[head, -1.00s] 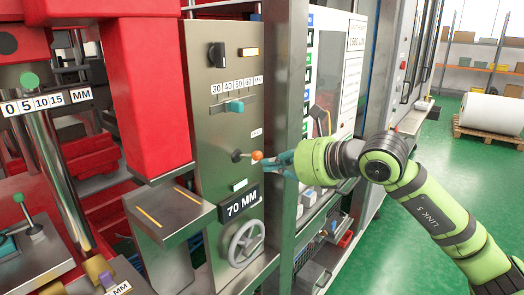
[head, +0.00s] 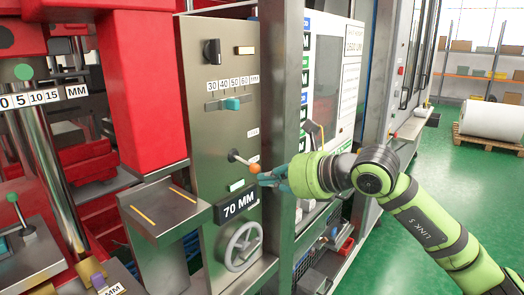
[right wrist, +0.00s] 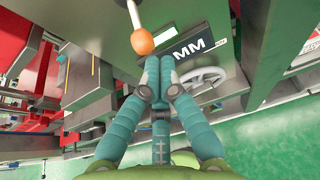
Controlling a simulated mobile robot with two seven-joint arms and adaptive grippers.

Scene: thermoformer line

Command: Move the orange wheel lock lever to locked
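The orange-tipped lever (head: 254,168) sticks out from the grey panel (head: 205,120), above the "70 MM" plate (head: 238,203) and handwheel (head: 243,246). It slants down to the right from its pivot. In the right wrist view its orange ball (right wrist: 142,42) lies just beyond the fingertips, slightly left. My right gripper (head: 262,178) has its teal fingers just below and right of the ball; in the right wrist view the fingertips (right wrist: 159,62) are together with nothing between them. I cannot tell whether they touch the ball. My left gripper is out of view.
A grey post (head: 282,110) stands right of the panel, close to my right gripper. A teal slider (head: 232,103) and black knob (head: 212,52) sit higher on the panel. A metal ledge (head: 165,205) juts out at left. Green floor lies open at right.

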